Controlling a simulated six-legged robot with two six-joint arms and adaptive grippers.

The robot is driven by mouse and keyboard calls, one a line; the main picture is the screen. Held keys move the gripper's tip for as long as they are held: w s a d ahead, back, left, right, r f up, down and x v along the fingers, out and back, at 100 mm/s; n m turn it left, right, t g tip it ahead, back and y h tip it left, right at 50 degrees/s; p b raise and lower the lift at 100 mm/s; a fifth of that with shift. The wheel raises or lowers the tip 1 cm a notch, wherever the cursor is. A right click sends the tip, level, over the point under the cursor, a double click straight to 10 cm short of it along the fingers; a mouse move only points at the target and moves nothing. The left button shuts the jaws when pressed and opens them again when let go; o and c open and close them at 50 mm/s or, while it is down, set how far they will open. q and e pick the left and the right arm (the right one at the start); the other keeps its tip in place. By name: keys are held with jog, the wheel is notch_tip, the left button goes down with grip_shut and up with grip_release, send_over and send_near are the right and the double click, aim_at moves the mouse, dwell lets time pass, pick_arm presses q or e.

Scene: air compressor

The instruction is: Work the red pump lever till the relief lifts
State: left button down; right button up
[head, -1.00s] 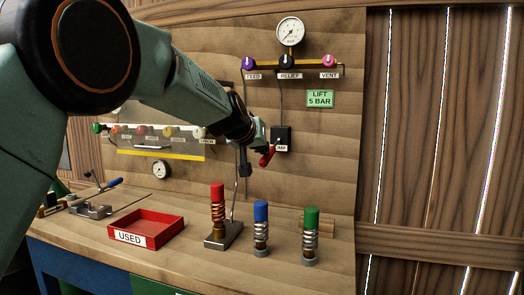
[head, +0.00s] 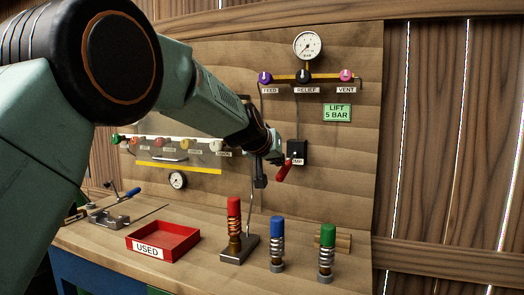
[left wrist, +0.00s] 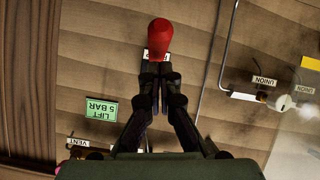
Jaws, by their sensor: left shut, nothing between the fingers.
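The red pump lever (head: 283,173) hangs tilted down and to the left from a black box (head: 297,149) on the wooden back panel. In the left wrist view the lever's red knob (left wrist: 160,40) shows just beyond my fingertips. My left gripper (head: 274,156) is close beside the lever; its fingers (left wrist: 160,75) are shut and empty. I cannot tell whether they touch the lever. The white-faced gauge (head: 308,46) is above; its reading is too small to tell. The black relief knob (head: 303,77) sits on the brass bar below it. My right gripper is not in view.
A purple feed knob (head: 265,78) and a pink vent knob (head: 346,76) flank the relief knob. A green "LIFT 5 BAR" sign (head: 337,113) hangs below. Red, blue (head: 277,229) and green (head: 327,238) capped spring parts and a red USED tray (head: 135,242) stand on the bench.

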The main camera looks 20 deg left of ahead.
pick_arm(q)
jog(key=s+f+b+v, duration=0.1)
jog(key=f+b+v, duration=0.1)
jog(key=v, duration=0.8)
jog(key=shift+s+a+b, duration=0.3)
jog(key=shift+s+b, duration=0.05)
jog(key=shift+b, duration=0.2)
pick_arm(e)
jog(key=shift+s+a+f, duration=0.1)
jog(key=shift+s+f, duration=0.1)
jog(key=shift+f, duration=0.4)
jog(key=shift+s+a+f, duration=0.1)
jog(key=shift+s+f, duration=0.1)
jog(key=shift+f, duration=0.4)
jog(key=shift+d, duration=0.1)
pick_arm(q)
jog(key=shift+s+a+r, duration=0.1)
jog(key=shift+s+r, duration=0.05)
jog(key=shift+s, duration=0.05)
jog(key=shift+w, duration=0.2)
jog(key=shift+s, duration=0.15)
